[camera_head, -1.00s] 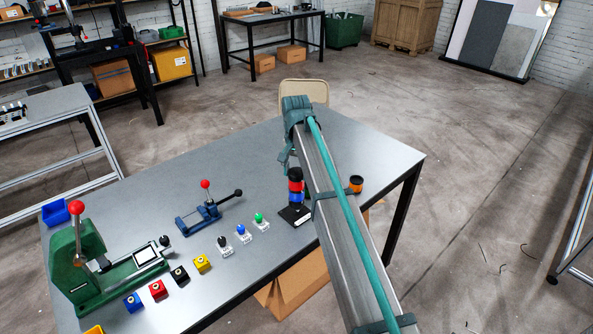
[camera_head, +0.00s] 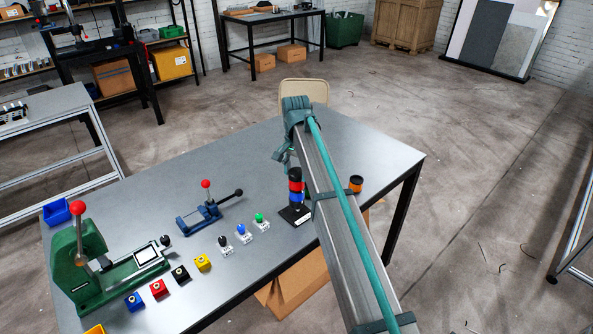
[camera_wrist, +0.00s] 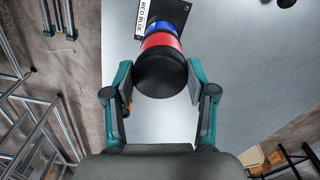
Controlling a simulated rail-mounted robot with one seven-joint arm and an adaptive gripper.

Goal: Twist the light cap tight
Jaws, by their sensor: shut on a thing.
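The light tower stands upright on the table, with a black base plate (camera_head: 295,215), a blue section (camera_head: 296,198), a red section (camera_head: 296,187) and a black cap (camera_head: 295,174) on top. In the wrist view the black cap (camera_wrist: 160,74) sits between the two fingers, with the red (camera_wrist: 160,41) and blue (camera_wrist: 160,27) sections beyond it. My gripper (camera_wrist: 159,82) is shut on the cap's sides. In the head view my gripper (camera_head: 286,157) is partly hidden by my arm. Whether the cap is fully seated cannot be told.
An orange-and-black piece (camera_head: 356,184) stands right of my arm. Small coloured button boxes (camera_head: 180,273), button switches (camera_head: 241,233), a blue fixture (camera_head: 207,212) and a green press (camera_head: 85,262) are on the left. The back of the table (camera_head: 240,155) is clear.

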